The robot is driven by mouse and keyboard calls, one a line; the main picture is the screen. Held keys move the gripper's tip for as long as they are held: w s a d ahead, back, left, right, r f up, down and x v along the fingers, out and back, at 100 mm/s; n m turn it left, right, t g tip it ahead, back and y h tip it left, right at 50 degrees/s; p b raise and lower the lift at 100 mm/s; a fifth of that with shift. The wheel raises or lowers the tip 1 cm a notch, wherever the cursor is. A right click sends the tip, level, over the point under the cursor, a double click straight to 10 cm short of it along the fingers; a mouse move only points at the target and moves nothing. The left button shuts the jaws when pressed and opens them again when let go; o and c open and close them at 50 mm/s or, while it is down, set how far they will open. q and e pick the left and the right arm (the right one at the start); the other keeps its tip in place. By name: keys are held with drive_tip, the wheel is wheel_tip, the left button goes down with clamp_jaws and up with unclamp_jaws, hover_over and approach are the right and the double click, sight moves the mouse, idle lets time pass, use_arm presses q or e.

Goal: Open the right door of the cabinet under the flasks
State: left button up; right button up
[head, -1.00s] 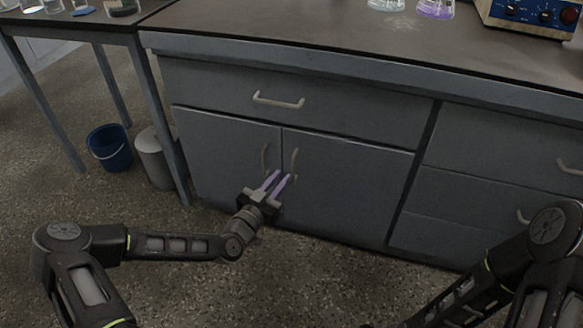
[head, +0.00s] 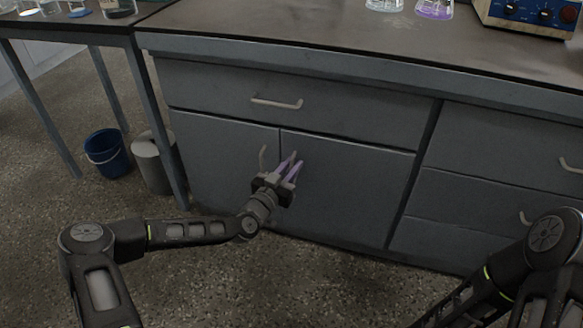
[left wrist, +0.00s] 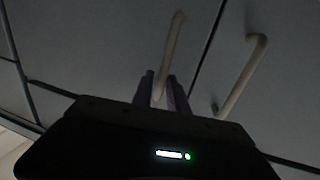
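The grey cabinet under the flasks has two shut doors below a wide drawer. The right door (head: 345,190) is flush with the frame. My left gripper (head: 291,168) is in front of its upper left corner, at the right door's handle, mostly hidden in the head view. In the left wrist view, this pale handle (left wrist: 173,52) runs between the two purple fingers (left wrist: 162,92); the fingers look apart, and contact is unclear. The left door (head: 225,155) has its own handle (head: 263,157), which shows to the right in the left wrist view (left wrist: 240,78). My right gripper is out of view.
Glass flasks (head: 434,9) and a blue device (head: 530,14) stand on the counter (head: 330,35). A blue bucket (head: 107,153) and a grey bin (head: 151,165) stand left of the cabinet. The floor before the doors is clear apart from my arms.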

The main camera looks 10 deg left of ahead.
use_arm(q)
drive_tip(key=shift+c, duration=0.2)
clamp_jaws()
idle(1.1)
